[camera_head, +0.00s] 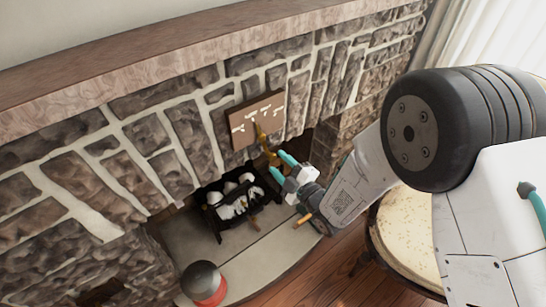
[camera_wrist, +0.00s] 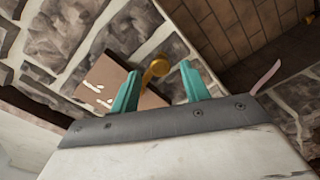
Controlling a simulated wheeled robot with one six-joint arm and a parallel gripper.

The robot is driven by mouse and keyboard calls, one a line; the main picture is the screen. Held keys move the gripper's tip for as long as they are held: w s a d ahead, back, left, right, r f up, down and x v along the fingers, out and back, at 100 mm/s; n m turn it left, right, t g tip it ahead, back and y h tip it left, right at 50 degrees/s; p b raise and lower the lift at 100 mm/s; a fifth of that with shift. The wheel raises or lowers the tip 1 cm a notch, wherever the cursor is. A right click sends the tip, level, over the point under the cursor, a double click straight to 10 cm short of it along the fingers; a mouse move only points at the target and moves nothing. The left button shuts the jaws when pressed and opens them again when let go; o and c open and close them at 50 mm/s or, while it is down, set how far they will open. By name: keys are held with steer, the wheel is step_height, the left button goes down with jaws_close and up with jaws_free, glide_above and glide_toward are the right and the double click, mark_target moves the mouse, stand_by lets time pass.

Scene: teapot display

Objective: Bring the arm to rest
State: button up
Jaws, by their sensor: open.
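My gripper (camera_head: 280,164) is open in front of the stone fireplace, with two teal fingers spread apart. In the wrist view the gripper (camera_wrist: 160,70) shows a golden, round-ended piece (camera_wrist: 155,68) in the gap between its fingers. I cannot tell whether the fingers touch it. In the head view this golden piece (camera_head: 263,139) shows beside the fingertips, in front of a brown plaque (camera_head: 243,127) with pale marks. The plaque also shows in the wrist view (camera_wrist: 99,86). My arm reaches in from the right.
A dark grate (camera_head: 214,221) with white and black items sits on the hearth below. A red and dark round object (camera_head: 204,283) stands at the hearth's front. A round cream-topped table (camera_head: 405,240) is under my arm at right. A mantel (camera_head: 150,72) runs above.

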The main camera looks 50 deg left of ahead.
steer(key=shift+d, duration=0.9)
